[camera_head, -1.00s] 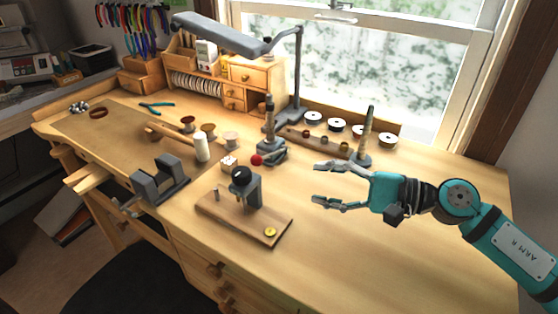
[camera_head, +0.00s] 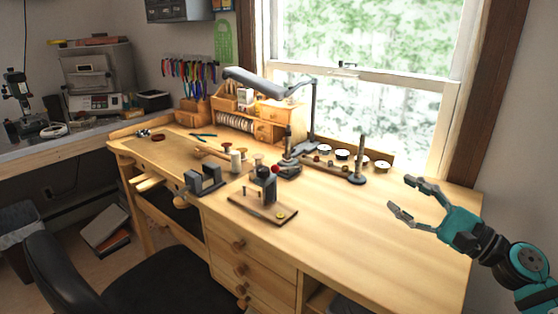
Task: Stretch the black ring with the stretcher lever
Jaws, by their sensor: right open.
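The stretcher (camera_head: 288,166) appears to be the grey-based upright device with a tapered post, standing mid-table toward the back. A second tapered post (camera_head: 360,165) stands farther right. My right gripper (camera_head: 398,193) is open and empty, above the right side of the bench, well right of the stretcher and touching nothing. My left gripper is not in view.
In front of the stretcher lies a wooden board (camera_head: 245,206) with a grey press and black knob. A grey vise (camera_head: 205,179) stands at the front edge. Several round dishes (camera_head: 383,164) line the back. A lamp (camera_head: 270,83) overhangs the bench. The bench's right part is clear.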

